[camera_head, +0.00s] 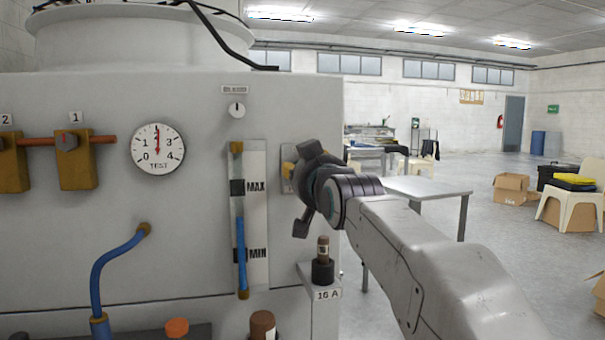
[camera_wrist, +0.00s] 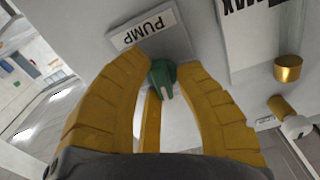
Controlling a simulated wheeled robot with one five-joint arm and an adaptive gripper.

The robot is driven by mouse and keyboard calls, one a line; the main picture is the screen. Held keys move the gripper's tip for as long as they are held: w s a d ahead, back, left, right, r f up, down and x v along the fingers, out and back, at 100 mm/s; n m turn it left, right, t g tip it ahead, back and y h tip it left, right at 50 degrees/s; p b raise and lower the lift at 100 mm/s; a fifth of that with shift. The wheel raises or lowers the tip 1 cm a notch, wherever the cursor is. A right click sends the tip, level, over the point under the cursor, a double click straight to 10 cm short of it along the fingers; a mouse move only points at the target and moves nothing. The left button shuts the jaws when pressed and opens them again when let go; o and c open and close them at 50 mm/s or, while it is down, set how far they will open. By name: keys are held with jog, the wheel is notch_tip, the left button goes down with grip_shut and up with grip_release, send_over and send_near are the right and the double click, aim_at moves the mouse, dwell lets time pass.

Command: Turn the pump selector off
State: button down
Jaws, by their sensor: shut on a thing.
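The pump selector is a green knob (camera_wrist: 162,75) with a white mark, below the tilted, upside-down PUMP label (camera_wrist: 144,30) in the wrist view. The mark points towards the bottom of that picture. My gripper (camera_wrist: 164,72) has its yellow fingers around the knob and is shut on it. In the head view my gripper (camera_head: 289,172) reaches the right side of the grey washer panel (camera_head: 205,220). The knob is hidden there behind my gripper and wrist.
Left of my gripper are a MAX/MIN level gauge (camera_head: 240,220), a small white dial (camera_head: 237,110) and a TEST gauge (camera_head: 158,149). A 16 A fuse holder (camera_head: 323,270) sits below my wrist. Open floor and a table (camera_head: 425,187) lie to the right.

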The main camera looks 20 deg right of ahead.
jog(key=shift+w+d+f+n, duration=0.1)
jog(key=shift+f+n, duration=0.05)
jog(key=shift+n, duration=0.75)
jog(key=c, duration=1.1)
grip_release()
jog(key=shift+d, duration=0.1)
jog(key=shift+o, duration=0.2)
jog(key=s, duration=1.2)
jog(key=shift+p, duration=0.3)
